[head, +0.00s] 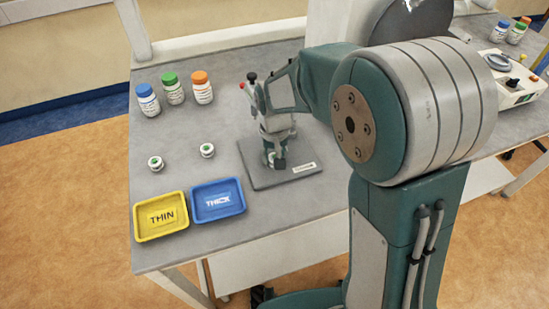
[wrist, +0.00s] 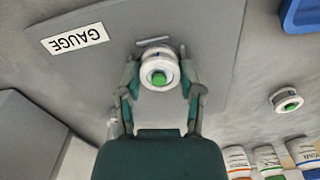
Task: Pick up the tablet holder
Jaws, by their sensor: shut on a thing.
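In the wrist view, my gripper (wrist: 160,76) is shut on a round white tablet holder (wrist: 146,73) with a green centre. The holder is between the two fingers, over the grey gauge plate (wrist: 195,25) with its GAUGE label. I cannot tell whether it touches the plate. In the head view, my gripper (head: 275,158) points down over the gauge plate (head: 262,182), and the held holder is mostly hidden there. Two other white holders with green centres, a left one (head: 155,163) and a right one (head: 207,150), stand on the table. One shows in the wrist view (wrist: 285,100).
A yellow THIN tray (head: 161,234) and a blue THICK tray (head: 218,215) lie at the table's front left. Blue-, green- and orange-capped bottles (head: 173,90) stand at the back left. A white device (head: 515,85) is on the right table. Bare tabletop (head: 185,130) lies around the loose holders.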

